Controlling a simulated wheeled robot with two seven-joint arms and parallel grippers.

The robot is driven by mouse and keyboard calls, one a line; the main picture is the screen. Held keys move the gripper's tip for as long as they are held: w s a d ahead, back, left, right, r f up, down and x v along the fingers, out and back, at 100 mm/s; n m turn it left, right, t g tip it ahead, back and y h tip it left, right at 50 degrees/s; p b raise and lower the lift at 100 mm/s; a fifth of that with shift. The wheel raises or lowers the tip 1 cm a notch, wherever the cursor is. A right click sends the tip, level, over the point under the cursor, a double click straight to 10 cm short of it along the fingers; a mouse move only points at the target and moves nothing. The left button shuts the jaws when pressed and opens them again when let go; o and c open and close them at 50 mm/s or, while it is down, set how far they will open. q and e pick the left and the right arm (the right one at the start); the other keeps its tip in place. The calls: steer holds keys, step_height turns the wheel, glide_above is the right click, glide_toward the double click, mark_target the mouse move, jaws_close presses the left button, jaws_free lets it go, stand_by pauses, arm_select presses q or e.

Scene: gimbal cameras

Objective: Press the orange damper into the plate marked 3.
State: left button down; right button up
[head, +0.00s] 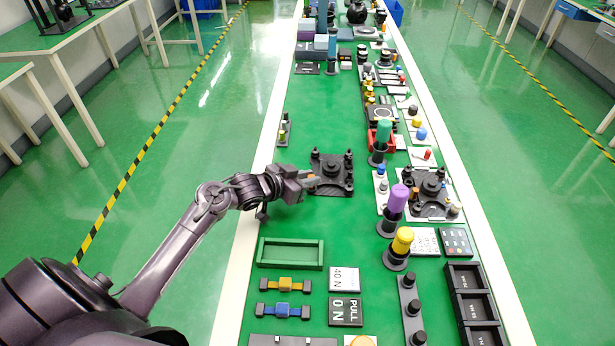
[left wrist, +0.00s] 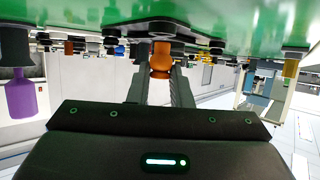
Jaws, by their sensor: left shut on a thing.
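My left gripper (head: 307,181) is shut on the orange damper (head: 312,180) at the left edge of a dark square plate (head: 340,187) with several black posts. In the left wrist view, which shows the bench upside down, the orange damper (left wrist: 161,60) stands between the two fingers (left wrist: 160,82), with its far end close to dark plate parts. I cannot tell whether it touches the plate. A second dark plate (head: 431,207) lies to the right on a light base, with an orange-brown piece (head: 414,194) on it. No number 3 is readable. My right gripper is not in view.
Right of the near plate stand purple (head: 399,197), yellow (head: 402,240) and teal (head: 383,131) topped dark stands. A green tray (head: 291,253), a 40 N card (head: 344,279) and a PULL ON card (head: 346,311) lie nearer. Green bench left of the stands is mostly free.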

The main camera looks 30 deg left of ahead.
arm_select(q)
steer(key=shift+d+r+p, duration=0.1)
steer(key=shift+d+p, duration=0.05)
steer(key=shift+p, duration=0.2)
stand_by(0.7)
steer(key=shift+p, duration=0.6)
stand_by(0.9)
steer(key=shift+f, duration=0.5)
stand_by(0.4)
steer(key=shift+r, duration=0.1)
steer(key=shift+r+p, duration=0.45)
steer(key=shift+p, duration=0.05)
